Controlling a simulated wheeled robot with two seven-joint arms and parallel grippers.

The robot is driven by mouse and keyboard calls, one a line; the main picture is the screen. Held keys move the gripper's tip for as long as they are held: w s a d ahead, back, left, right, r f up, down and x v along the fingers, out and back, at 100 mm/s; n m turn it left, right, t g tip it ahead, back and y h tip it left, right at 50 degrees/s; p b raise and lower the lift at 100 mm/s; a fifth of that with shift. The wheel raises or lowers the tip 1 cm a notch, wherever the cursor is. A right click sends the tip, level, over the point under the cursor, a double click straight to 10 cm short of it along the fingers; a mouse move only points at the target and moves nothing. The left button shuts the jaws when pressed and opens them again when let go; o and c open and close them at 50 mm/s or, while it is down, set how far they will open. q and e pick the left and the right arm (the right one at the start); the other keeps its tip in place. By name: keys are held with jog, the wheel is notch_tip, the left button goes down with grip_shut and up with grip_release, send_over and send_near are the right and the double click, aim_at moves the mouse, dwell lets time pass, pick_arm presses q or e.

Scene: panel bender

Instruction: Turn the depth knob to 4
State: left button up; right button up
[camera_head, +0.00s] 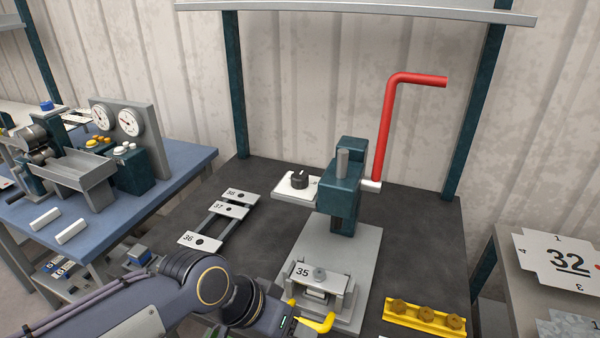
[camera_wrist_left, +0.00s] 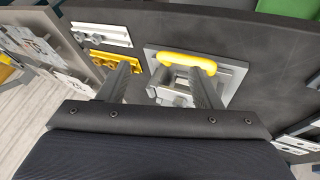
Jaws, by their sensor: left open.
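The depth knob is a black dial (camera_head: 299,180) on a white plate (camera_head: 287,190), left of the teal bender head (camera_head: 343,190) in the head view. Its pointer setting and markings are too small to read. My left gripper (camera_head: 290,318) is low in the head view, at the front of the bender's grey base, well short of the knob. In the left wrist view its two fingers (camera_wrist_left: 163,75) stand apart with nothing held. A yellow handle (camera_head: 318,323) is close to the gripper, and it also shows in the left wrist view (camera_wrist_left: 178,54). The right gripper is out of view.
A red crank lever (camera_head: 385,130) rises behind the bender head. A die marked 35 (camera_head: 303,271) sits at the base front. Dies 36, 37 and 38 (camera_head: 230,210) lie to the left. A yellow rail (camera_head: 424,316) with brass-coloured pieces lies front right.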

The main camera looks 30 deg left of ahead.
pick_arm(q)
jog(key=w+a+r+m+g+p, duration=0.1)
jog(key=w+a+r+m+p, duration=0.25)
jog(key=w+r, duration=0.35)
notch_tip(320, 180, up, 10)
jog(key=m+g+y+p, duration=0.35)
jog(key=m+p, duration=0.35)
jog(key=m, duration=0.3)
send_over(301, 175)
jog(key=shift+s+r+n+g, duration=0.15)
jog(key=shift+r+n+g, duration=0.1)
jog(key=shift+g, duration=0.1)
jog(key=shift+f, duration=0.2)
notch_tip(301, 175, down, 8)
jog(key=shift+r, duration=0.2)
jog(key=shift+c, duration=0.5)
jog(key=c, duration=0.9)
